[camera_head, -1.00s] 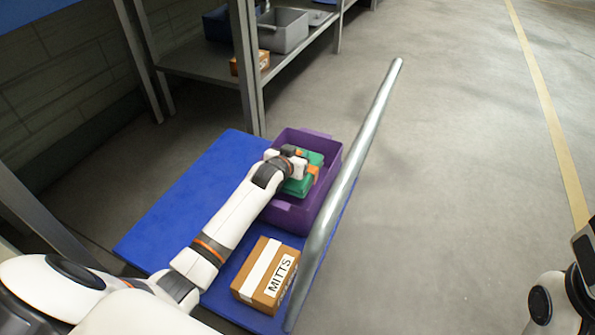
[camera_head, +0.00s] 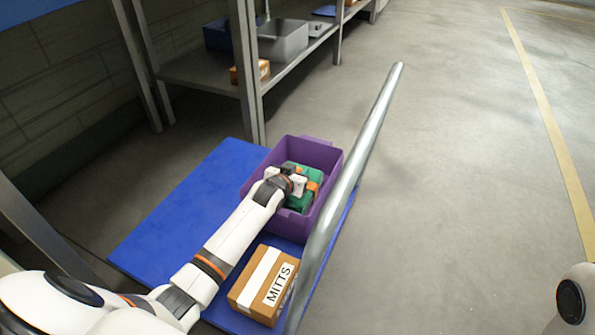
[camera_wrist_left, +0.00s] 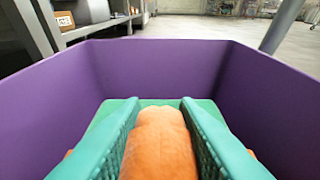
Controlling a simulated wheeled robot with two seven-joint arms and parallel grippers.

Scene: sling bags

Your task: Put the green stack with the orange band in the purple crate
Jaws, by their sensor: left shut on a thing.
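The purple crate (camera_head: 325,152) stands on a blue mat (camera_head: 165,220). The green stack (camera_head: 302,202) with its orange band (camera_head: 313,186) is inside the crate's walls in the head view. My left gripper (camera_head: 291,183) reaches into the crate and is shut on the stack. In the left wrist view, the orange band (camera_wrist_left: 160,145) lies between my two gripper fingers, with green cloth (camera_wrist_left: 150,103) behind it and the purple crate walls (camera_wrist_left: 160,68) around. The stack's underside is hidden, so I cannot tell whether it touches the crate floor. My right gripper is out of view.
A cardboard box labelled MITTS (camera_head: 262,285) sits on the mat in front of the crate. A grey metal pole (camera_head: 350,180) slants past the crate's right side. A metal shelf (camera_head: 205,72) holds bins at the back left. The floor at right is clear.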

